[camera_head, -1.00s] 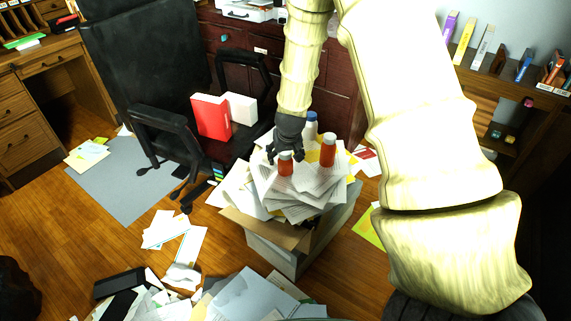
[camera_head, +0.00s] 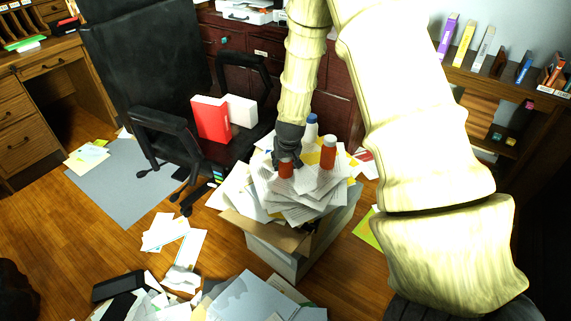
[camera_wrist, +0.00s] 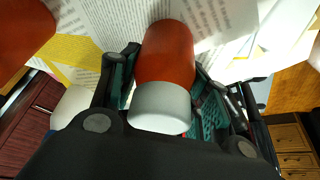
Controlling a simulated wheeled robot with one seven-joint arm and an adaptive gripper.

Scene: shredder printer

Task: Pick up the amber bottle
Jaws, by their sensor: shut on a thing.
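An amber bottle (camera_head: 286,170) with a grey-white cap stands on the paper pile, at its left front. In the wrist view the amber bottle (camera_wrist: 166,60) sits between the two fingers, cap toward the camera. My gripper (camera_head: 281,160) points down at this bottle and is shut on it; the gripper also shows in the wrist view (camera_wrist: 165,95). A second, taller amber bottle (camera_head: 328,153) stands to the right, apart from my gripper; part of it shows at the upper left of the wrist view (camera_wrist: 20,30). The held bottle's base seems to rest on the papers.
A white bottle with a blue cap (camera_head: 311,128) stands behind the amber ones. The loose papers (camera_head: 300,205) top a grey box (camera_head: 290,255). A black chair (camera_head: 170,135) holding a red binder (camera_head: 211,118) stands left. Papers litter the floor.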

